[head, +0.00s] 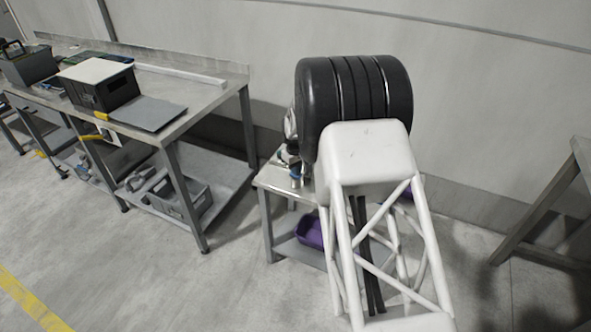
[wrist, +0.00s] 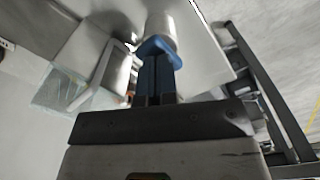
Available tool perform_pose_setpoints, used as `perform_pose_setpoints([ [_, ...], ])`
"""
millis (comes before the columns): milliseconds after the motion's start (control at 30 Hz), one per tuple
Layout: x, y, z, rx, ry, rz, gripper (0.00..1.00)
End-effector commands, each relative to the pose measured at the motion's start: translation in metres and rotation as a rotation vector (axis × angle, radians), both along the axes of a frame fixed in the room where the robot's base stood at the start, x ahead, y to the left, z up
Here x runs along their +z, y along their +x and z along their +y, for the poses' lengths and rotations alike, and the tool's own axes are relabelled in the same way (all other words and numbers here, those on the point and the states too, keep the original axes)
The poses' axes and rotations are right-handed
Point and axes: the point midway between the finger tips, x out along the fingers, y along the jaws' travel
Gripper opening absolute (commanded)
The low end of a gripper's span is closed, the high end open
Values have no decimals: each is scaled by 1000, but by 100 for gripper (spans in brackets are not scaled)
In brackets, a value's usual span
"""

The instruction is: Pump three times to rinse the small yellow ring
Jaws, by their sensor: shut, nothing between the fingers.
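My gripper (wrist: 157,50) is shut, with its blue-tipped fingers together and empty. In the wrist view the fingertips overlap a pale rounded cylinder (wrist: 161,24); I cannot tell whether they touch it. A clear box-like container (wrist: 58,90) is at the left, beside a pale bent bar (wrist: 98,75). I cannot make out the small yellow ring or clearly identify a pump in either view. In the head view, my arm hides much of the small metal table (head: 275,182), and only a small blue part of the gripper area shows there.
A long metal workbench (head: 215,84) stands at the left with a dark box (head: 105,92) and a grey panel (head: 150,113) on it. A grey crate (head: 185,200) is on its lower shelf. A purple bin (head: 309,232) sits under the small table. Floor between the tables is clear.

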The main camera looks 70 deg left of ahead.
Motion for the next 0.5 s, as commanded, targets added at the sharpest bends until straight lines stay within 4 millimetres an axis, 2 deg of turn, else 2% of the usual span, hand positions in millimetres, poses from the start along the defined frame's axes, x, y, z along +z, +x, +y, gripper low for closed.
perform_pose_setpoints([
  [500,13,0,-1,0,-3,1,0],
])
